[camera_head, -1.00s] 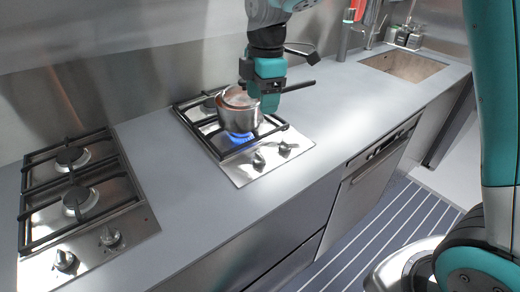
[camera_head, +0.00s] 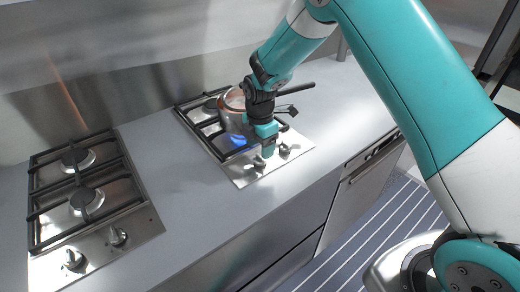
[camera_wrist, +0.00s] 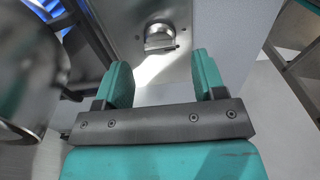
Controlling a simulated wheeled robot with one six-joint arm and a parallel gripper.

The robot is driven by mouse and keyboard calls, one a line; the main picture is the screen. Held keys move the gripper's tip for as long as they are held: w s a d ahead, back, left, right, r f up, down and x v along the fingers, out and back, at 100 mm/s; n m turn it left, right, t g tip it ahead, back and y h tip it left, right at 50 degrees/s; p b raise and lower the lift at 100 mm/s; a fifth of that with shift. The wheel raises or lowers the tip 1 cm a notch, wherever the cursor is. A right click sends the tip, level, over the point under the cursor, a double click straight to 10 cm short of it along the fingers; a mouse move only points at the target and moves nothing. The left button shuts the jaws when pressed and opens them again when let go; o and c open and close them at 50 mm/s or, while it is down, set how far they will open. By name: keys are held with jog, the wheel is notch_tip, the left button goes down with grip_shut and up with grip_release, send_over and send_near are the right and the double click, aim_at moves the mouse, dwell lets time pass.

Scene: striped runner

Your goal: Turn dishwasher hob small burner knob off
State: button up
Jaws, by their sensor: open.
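The hob on the right (camera_head: 240,177) carries two metal knobs on its front strip, a left knob (camera_head: 259,161) and a right knob (camera_head: 284,150). My gripper (camera_head: 268,152) points down just above the knobs and partly hides the pot. In the wrist view, my open, empty gripper (camera_wrist: 163,76) has one round knob (camera_wrist: 159,38) ahead, between the lines of its fingers and apart from them. I cannot tell which knob this is.
A second hob (camera_head: 85,200) with two knobs and no pot lies on the counter (camera_head: 185,190) to the left. The pot's dark handle (camera_head: 296,89) reaches right, behind my wrist. A dishwasher front (camera_head: 365,185) is below the counter at right.

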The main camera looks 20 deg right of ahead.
aim_at(260, 156)
jog(key=shift+f, duration=1.55)
jog(key=shift+c, duration=0.2)
